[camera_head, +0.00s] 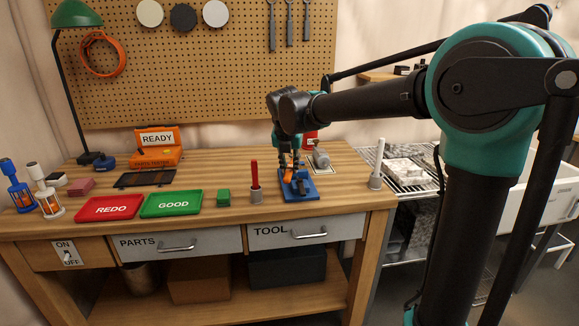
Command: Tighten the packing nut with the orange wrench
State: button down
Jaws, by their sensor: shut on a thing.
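My gripper (291,166) points down over the right part of the wooden workbench. It is shut on the orange wrench (288,174), of which only a small orange patch shows between and below the fingers. Directly under it is a blue fixture (301,194) with a dark part on it, near the bench's front edge. The packing nut cannot be made out; the gripper and the small scale hide it. I cannot tell whether the wrench touches the nut.
A white rod in a holder (376,165) stands right. Green (171,203) and red (109,207) trays lie left.

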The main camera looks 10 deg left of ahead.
jog(key=shift+f, duration=1.15)
jog(key=shift+a, duration=0.1)
dwell(0.4)
jog(key=shift+w+a+m+h, duration=0.25)
jog(key=shift+a+m+h, duration=0.05)
jog(key=shift+a+m, duration=0.65)
jog(key=shift+w+a+m+h, duration=0.2)
jog(key=shift+a+m+h, duration=0.1)
jog(key=shift+a+m, duration=0.65)
jog(key=shift+r, duration=1.45)
jog(key=shift+s, duration=0.1)
jog(key=s+a, duration=0.2)
jog(key=s, duration=0.4)
jog(key=shift+s+a, duration=0.15)
jog(key=shift+s, duration=0.15)
